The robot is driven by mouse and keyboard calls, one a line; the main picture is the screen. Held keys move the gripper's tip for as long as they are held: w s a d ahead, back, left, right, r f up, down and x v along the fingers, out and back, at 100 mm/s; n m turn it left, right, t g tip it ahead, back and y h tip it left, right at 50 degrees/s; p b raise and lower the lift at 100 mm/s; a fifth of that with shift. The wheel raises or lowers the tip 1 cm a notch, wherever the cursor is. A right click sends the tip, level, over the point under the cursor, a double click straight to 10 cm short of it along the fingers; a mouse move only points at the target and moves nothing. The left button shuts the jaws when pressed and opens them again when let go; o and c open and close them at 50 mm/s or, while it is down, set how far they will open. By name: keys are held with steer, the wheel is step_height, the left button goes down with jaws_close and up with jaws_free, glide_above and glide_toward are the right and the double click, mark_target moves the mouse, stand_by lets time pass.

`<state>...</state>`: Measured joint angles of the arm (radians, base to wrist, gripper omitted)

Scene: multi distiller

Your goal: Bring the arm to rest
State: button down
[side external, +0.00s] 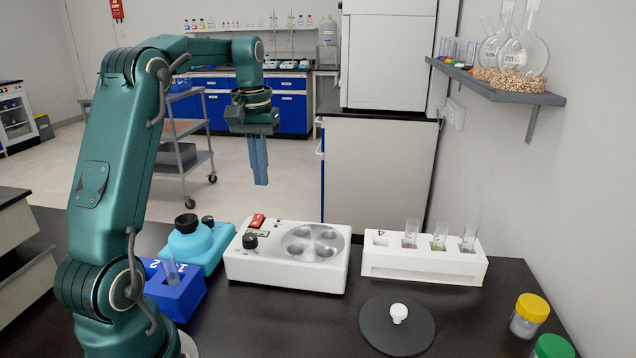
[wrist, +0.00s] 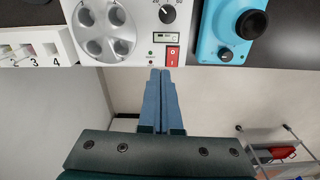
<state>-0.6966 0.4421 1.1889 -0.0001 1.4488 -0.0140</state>
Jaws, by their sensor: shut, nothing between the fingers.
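My gripper (side external: 261,182) hangs pointing down, high above the back edge of the bench, behind the white device. Its blue fingers are together with nothing between them. In the wrist view the shut fingers (wrist: 164,76) show in the middle, with their tips near the white device's red switch. My arm is raised and bent over from the left.
The white device (side external: 250,270) with round wells stands mid-bench. A light blue device (side external: 205,250) and a blue block (side external: 178,300) are left of it. A white tube rack (side external: 425,265) is right.

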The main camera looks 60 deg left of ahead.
steer(key=s+d+r+m+t, duration=0.1)
steer(key=s+d+r+m, duration=0.15)
steer(key=d, duration=0.45)
steer(key=s+d+r+m+t, duration=0.1)
steer(key=d+r+m+t, duration=0.15)
steer(key=d, duration=0.55)
steer(key=s+d+f+m+t, duration=0.1)
steer(key=s+d+f+m, duration=0.2)
steer(key=s+d+f, duration=0.3)
steer(key=s+d, duration=0.1)
steer(key=s, duration=0.1)
steer(key=shift+s+f+h, duration=0.2)
steer(key=shift+s+h, duration=0.1)
steer(key=shift+t, duration=0.25)
